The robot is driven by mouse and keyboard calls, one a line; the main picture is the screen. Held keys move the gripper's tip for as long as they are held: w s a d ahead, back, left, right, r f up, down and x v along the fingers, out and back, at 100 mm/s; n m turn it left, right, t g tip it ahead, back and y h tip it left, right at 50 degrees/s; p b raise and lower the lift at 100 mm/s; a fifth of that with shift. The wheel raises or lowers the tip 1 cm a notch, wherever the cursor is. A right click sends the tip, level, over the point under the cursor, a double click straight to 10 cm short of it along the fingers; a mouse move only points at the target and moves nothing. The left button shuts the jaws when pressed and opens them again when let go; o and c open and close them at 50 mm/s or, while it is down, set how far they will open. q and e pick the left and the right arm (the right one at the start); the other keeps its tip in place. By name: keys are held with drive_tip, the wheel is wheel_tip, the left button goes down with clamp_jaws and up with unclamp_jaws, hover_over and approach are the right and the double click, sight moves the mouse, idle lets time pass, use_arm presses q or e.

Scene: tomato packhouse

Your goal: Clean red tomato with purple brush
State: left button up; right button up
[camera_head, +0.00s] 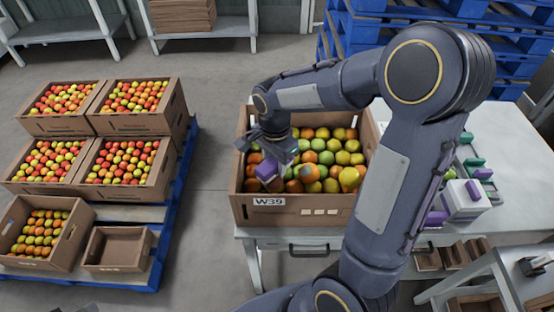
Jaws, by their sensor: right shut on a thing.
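My right gripper (268,158) reaches into the cardboard crate marked W39 (354,210) on the table. It is shut on the purple brush (267,171), which points down at the tomatoes on the crate's left side. The crate holds green, yellow, orange and reddish tomatoes. A reddish-orange tomato (254,158) lies just left of the brush. Whether the brush touches a tomato is too small to tell, and the gripper hides part of the pile. My left gripper is not in view.
Right of the crate, partly behind my arm, a white box (464,197) and green and purple items stand on the white table (515,165). Filled tomato crates and an empty box (117,249) stand on a blue pallet at left. Blue pallets (345,42) are stacked behind.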

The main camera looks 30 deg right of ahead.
sight(265, 167)
drive_tip(key=shift+s+a, duration=0.2)
drive_tip(key=shift+a, duration=0.65)
drive_tip(key=shift+s+a, duration=0.15)
drive_tip(key=shift+a, duration=0.65)
drive_tip(key=shift+d, duration=0.1)
drive_tip(key=shift+w+d, duration=0.25)
drive_tip(key=shift+d, duration=0.8)
drive_tip(key=shift+w+d, duration=0.25)
drive_tip(key=shift+d, duration=0.75)
drive_tip(key=shift+a, duration=0.15)
drive_tip(key=shift+s+a, duration=0.3)
drive_tip(key=shift+a, duration=0.7)
drive_tip(key=shift+s+a, duration=0.25)
drive_tip(key=shift+a, duration=0.75)
drive_tip(key=shift+w+d, duration=0.3)
drive_tip(key=shift+d, duration=0.8)
drive_tip(key=shift+w+d, duration=0.25)
drive_tip(key=shift+d, duration=0.8)
